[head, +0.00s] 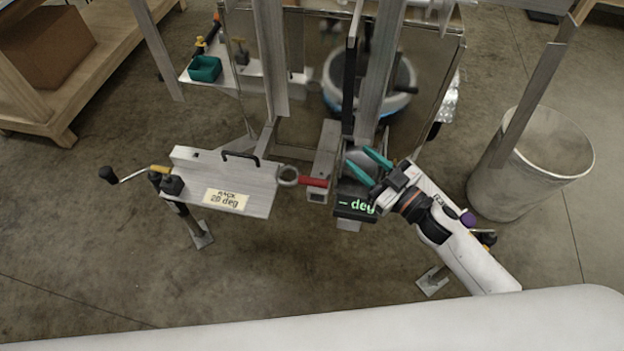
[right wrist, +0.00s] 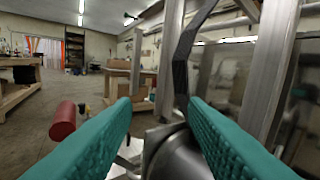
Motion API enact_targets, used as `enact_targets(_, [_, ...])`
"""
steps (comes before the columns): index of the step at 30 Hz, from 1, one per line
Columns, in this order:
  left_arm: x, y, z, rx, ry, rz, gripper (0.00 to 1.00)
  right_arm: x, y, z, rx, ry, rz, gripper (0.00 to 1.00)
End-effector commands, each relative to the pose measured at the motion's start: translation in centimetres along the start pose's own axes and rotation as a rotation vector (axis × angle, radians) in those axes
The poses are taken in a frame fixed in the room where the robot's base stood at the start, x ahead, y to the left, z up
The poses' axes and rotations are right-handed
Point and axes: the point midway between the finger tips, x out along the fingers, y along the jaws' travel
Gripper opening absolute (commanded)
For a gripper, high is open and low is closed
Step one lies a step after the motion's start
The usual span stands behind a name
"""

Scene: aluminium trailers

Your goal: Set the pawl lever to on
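A short red grip (head: 313,182) sits near the middle of the trailer front, just left of the dark display box. It also shows as a red cylinder at the left of the right wrist view (right wrist: 62,121). I cannot tell for certain whether it belongs to the pawl lever, and its setting is not readable. My right gripper (head: 368,166) is open, its teal fingers spread above the display box, to the right of the red grip and apart from it. In the right wrist view a rounded metal part (right wrist: 175,155) shows between the fingers. My left gripper is not in view.
The display box (head: 356,205) reads "-- deg". A metal plate (head: 225,180) labelled "20 deg" stands left, with a crank (head: 125,176) beside it. Upright metal posts (head: 381,70) rise behind my gripper. A grey bin (head: 535,165) stands right. A teal tray (head: 205,69) sits farther back.

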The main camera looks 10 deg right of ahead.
Motion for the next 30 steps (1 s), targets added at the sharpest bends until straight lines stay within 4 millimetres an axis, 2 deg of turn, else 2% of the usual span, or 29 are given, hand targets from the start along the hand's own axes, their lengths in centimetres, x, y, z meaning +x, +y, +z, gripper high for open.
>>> enact_targets(3, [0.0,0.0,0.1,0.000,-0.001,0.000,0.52,-0.7,1.4,-0.8,-0.001,-0.039,0.249,0.40])
enact_targets(6, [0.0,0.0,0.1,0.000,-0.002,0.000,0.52,-2.0,2.4,-1.5,0.019,-0.033,0.421,0.40])
enact_targets(10, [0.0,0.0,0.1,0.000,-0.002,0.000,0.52,-3.6,3.1,-2.3,0.047,-0.009,0.562,0.40])
enact_targets(14, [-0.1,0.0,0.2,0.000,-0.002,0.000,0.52,-4.0,3.5,-2.5,0.061,0.002,0.617,0.40])
enact_targets(19, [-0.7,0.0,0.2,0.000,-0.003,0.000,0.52,-2.3,4.9,-2.3,0.064,-0.002,0.623,0.40])
enact_targets(30, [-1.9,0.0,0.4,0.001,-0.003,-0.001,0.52,3.6,9.0,-2.1,0.063,-0.002,0.621,0.40])
